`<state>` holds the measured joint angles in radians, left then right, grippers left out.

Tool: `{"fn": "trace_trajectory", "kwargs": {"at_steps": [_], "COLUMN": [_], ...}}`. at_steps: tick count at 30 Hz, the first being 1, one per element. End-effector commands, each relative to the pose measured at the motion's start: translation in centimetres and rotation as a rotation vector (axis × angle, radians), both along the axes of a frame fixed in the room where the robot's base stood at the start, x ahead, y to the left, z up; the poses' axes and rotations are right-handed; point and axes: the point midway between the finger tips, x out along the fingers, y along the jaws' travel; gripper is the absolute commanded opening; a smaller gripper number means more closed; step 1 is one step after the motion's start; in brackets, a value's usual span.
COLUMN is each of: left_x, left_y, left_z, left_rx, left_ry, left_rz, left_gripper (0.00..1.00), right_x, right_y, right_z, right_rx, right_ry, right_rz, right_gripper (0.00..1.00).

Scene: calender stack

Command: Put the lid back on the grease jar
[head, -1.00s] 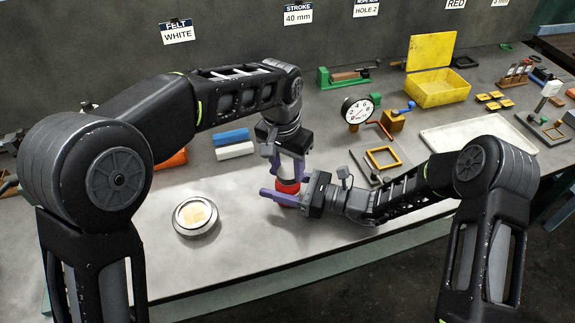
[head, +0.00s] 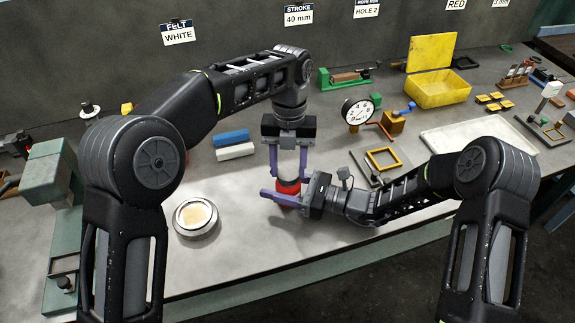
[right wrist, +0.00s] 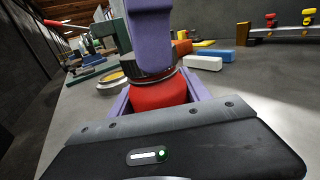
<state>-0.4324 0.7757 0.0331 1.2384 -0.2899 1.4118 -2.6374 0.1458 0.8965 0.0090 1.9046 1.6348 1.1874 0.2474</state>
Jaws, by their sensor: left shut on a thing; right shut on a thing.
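The red grease jar (head: 289,187) stands on the near part of the bench. It also shows in the right wrist view (right wrist: 160,94). My right gripper (head: 280,198) is shut around the jar low down, from the right. My left gripper (head: 288,176) points down from above, its purple fingers on either side of the jar's top. In the right wrist view a dark ridged lid (right wrist: 140,72) sits at the jar's mouth, partly hidden by a left finger. The left gripper is shut on this lid. I cannot tell whether the lid is fully seated.
A round metal dish (head: 196,218) with a cream pad lies left of the jar. Blue (head: 231,138) and white (head: 235,151) blocks lie behind. A dial gauge (head: 358,112), a yellow frame (head: 383,159) and a white tray (head: 475,134) stand to the right. The bench's front strip is mostly clear.

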Motion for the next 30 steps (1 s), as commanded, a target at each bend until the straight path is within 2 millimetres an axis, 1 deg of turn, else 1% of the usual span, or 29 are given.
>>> {"fn": "trace_trajectory", "kwargs": {"at_steps": [1,4,6,13,14,21,22,26,28,30], "left_x": [-0.02,0.01,0.02,0.03,0.03,0.02,0.02,0.02,0.01,0.01], "left_y": [-0.15,-0.10,-0.08,-0.05,-0.06,-0.05,-0.05,-0.05,-0.05,-0.05], "left_z": [0.03,0.03,0.04,0.04,0.04,0.03,0.03,0.02,0.02,0.03], "left_rx": [0.003,0.001,-0.002,-0.003,-0.003,-0.003,-0.003,-0.003,-0.003,-0.002], "left_ry": [-0.003,-0.002,0.000,0.000,0.000,0.000,0.000,0.000,0.000,0.000], "left_rz": [-0.073,-0.175,-0.203,-0.205,-0.205,-0.204,-0.204,-0.204,-0.203,-0.197], "left_gripper": [0.03,0.03,0.03,0.03,0.46,0.66,0.67,0.67,0.64,0.64], "right_x": [-0.02,-0.02,-0.02,-0.02,-0.02,-0.02,-0.02,-0.03,-0.02,-0.03], "right_y": [0.01,0.01,0.02,0.03,0.03,0.03,0.03,0.03,0.03,0.03], "right_z": [-0.02,-0.01,-0.01,-0.01,-0.01,-0.01,-0.01,-0.01,-0.01,-0.01], "right_rx": [0.000,0.000,0.000,0.000,0.000,0.000,0.000,0.000,0.000,0.000], "right_ry": [0.000,0.000,0.000,0.000,0.000,0.000,0.001,0.001,0.001,0.001], "right_rz": [0.000,0.000,0.000,0.001,0.001,0.001,0.001,0.001,0.001,0.001], "right_gripper": [0.00,0.00,0.00,0.00,0.00,0.00,0.00,0.00,0.00,0.00]}}
